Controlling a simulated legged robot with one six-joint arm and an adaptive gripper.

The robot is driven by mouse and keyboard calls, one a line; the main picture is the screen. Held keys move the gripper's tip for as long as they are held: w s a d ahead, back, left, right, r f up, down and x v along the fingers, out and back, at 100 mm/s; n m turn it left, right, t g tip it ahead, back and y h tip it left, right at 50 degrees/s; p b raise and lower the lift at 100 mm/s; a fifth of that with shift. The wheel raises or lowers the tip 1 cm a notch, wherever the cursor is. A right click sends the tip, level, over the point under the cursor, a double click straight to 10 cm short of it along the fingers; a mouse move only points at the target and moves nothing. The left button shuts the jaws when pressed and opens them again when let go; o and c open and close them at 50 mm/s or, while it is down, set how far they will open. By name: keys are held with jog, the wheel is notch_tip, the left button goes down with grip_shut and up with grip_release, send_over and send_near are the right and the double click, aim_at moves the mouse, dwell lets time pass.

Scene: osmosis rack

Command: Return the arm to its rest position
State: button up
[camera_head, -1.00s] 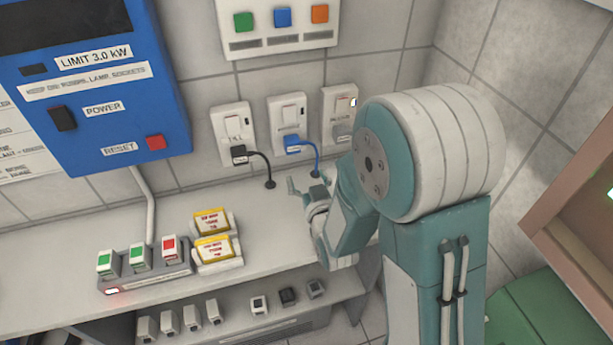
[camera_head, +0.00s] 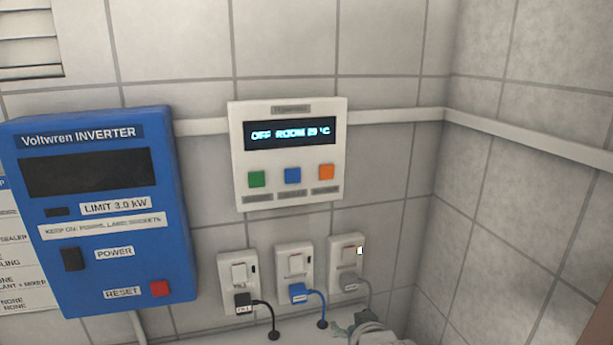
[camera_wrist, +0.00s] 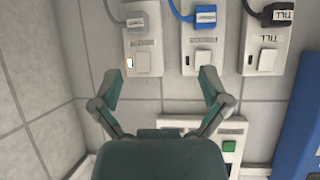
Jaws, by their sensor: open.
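My gripper (camera_wrist: 158,80) shows in the wrist view with its two fingers spread apart and nothing between them. It faces the tiled wall, below the row of sockets in that upside-down picture. In the head view only a small grey-green part of my arm or gripper (camera_head: 368,330) shows at the bottom edge, below the right socket (camera_head: 347,263). The rest of my arm is out of that view.
A blue inverter (camera_head: 100,240) with a dark screen hangs at left. A white panel (camera_head: 240,150) reads "OFF ROOM 29 °C". The left socket (camera_head: 238,283) holds a black plug, the middle socket (camera_head: 294,270) a blue one, the right socket a grey one.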

jog(key=s+d+r+g, duration=0.2)
jog(key=s+d+g, duration=0.1)
jog(key=s, duration=0.6)
jog(key=s+d+r+m+g+h, duration=0.1)
jog(key=s+d+r+g, duration=0.2)
jog(key=s, duration=0.7)
jog(key=shift+s+d+m+h, duration=0.15)
jog(key=shift+s+m+h, duration=0.1)
jog(key=shift+m+h, duration=0.05)
jog(key=shift+r, duration=0.1)
